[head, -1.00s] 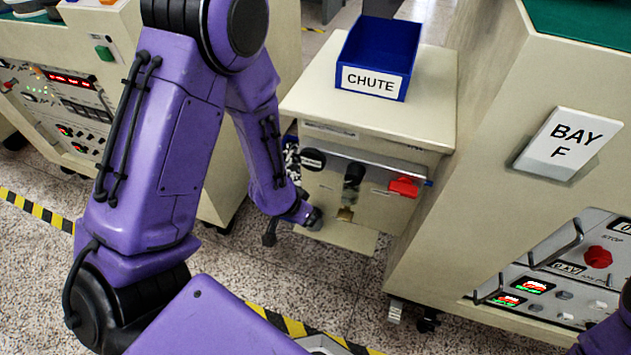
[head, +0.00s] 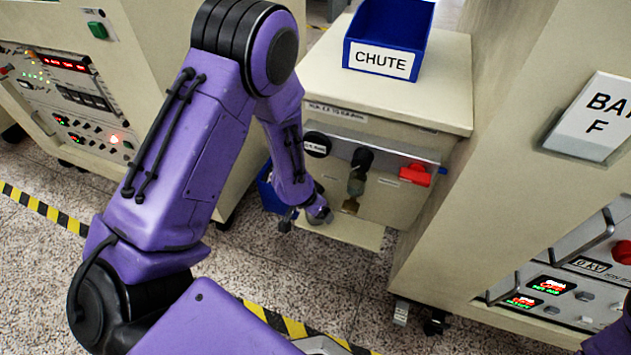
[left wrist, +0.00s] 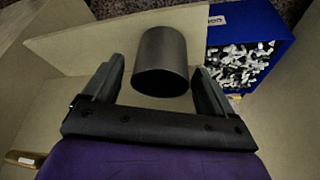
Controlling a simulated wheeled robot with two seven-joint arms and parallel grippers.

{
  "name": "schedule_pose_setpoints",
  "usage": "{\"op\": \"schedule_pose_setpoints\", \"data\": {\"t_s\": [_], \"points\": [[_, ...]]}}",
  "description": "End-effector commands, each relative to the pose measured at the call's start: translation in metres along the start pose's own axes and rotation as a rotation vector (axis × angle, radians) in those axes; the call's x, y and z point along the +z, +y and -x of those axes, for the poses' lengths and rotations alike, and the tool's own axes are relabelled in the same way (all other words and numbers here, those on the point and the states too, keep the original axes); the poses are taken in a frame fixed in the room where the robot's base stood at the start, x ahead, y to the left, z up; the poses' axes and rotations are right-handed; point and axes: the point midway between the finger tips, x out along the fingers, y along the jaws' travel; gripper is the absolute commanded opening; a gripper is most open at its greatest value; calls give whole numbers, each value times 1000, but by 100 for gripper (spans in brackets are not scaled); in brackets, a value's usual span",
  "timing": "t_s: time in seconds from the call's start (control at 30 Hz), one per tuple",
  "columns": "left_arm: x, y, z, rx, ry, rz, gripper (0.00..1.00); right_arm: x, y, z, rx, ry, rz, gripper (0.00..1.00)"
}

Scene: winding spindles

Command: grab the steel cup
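The steel cup (left wrist: 163,62) is a dark grey cylinder in the left wrist view, standing on a beige shelf. My left gripper (left wrist: 158,82) is open, with one finger on each side of the cup's near end. Gaps show between the cup and both fingers. In the head view my left gripper (head: 305,216) is low in front of the beige cabinet, by its lower shelf. There the cup cannot be told apart from the gripper. My right gripper is out of view.
A blue bin of metal pieces (left wrist: 248,50) stands right of the cup. A beige panel (left wrist: 85,40) rises behind. The cabinet (head: 390,90) carries a blue CHUTE tray (head: 388,30), with a black knob (head: 361,158) and red handle (head: 416,174) on its front.

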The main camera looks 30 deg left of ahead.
Motion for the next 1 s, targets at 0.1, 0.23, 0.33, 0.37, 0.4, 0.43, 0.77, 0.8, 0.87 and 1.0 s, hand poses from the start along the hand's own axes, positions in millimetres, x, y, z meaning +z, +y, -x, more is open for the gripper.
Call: {"op": "schedule_pose_setpoints", "data": {"t_s": [0.1, 0.23, 0.33, 0.37, 0.4, 0.43, 0.77, 0.8, 0.87, 1.0], "points": [[0, 0, 0, 0, 0, 0, 47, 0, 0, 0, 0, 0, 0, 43], [0, 0, 0, 0, 0, 1, 29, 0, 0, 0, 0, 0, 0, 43], [0, 0, 0, 0, 0, 1, 29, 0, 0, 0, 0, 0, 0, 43], [0, 0, 0, 0, 0, 1, 29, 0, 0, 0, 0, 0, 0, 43], [0, 0, 0, 0, 0, 1, 29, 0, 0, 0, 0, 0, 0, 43], [0, 0, 1, 0, 0, 1, 29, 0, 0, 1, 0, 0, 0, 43], [-13, 8, 46, 1, 0, -2, 29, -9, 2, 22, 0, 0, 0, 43], [-12, 14, 58, -1, 1, -2, 29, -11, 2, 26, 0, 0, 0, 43], [-11, 24, 75, 0, 1, -2, 29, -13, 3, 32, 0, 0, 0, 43], [-3, 49, 108, -1, -1, -5, 29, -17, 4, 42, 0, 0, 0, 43]]}}
